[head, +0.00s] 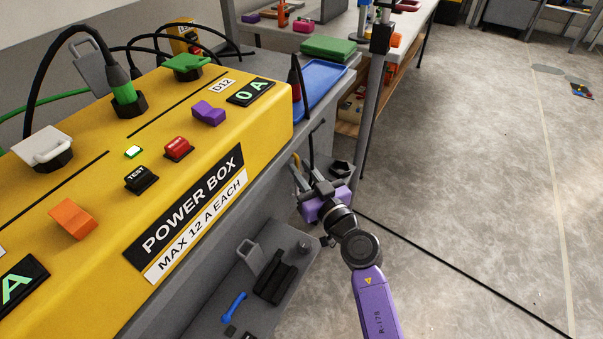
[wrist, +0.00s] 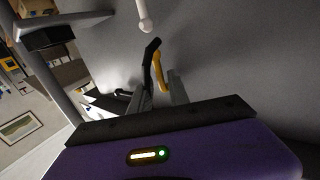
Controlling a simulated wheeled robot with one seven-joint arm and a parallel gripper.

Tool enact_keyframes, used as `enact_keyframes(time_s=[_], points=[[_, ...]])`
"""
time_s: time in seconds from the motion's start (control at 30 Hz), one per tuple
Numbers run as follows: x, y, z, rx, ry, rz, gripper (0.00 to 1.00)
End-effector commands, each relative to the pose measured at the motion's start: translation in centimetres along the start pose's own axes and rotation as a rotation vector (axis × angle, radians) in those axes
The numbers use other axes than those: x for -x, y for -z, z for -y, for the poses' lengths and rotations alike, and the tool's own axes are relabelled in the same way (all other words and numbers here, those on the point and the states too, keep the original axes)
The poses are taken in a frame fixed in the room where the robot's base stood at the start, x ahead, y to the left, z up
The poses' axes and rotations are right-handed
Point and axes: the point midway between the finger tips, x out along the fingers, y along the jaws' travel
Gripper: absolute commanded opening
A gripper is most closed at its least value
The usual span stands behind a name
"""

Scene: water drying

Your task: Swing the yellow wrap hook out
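The yellow wrap hook (head: 296,177) shows as a small upright yellow piece at the bench side, just left of my gripper (head: 315,180). In the wrist view the yellow hook (wrist: 159,70) stands beyond my gripper (wrist: 158,88), between the lines of its two grey fingers. A black curved piece (wrist: 151,50) is right beside the hook on its left. The fingers are apart with a gap between them, and nothing is visibly clamped. I cannot tell whether a finger touches the hook; its lower part is hidden behind the gripper.
The yellow power box (head: 190,130) fills the bench top at left. A lower grey shelf (head: 285,300) holds black items and a blue tool (head: 234,306). A black cable (head: 450,265) crosses the open floor at right.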

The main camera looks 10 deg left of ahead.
Motion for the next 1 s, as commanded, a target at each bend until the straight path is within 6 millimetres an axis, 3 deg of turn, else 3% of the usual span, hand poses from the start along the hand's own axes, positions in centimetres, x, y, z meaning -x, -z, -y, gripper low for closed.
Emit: enact_keyframes(time_s=[0.37,0.47,0.5,1.0], points=[[-0.63,0.03,-0.01,0.001,0.000,0.001,0.22],[-0.62,0.03,-0.01,0.001,0.000,0.001,0.02],[-0.61,0.02,-0.01,0.001,-0.001,0.001,0.00],[-0.59,0.00,0.00,0.001,0.000,0.001,0.00]])
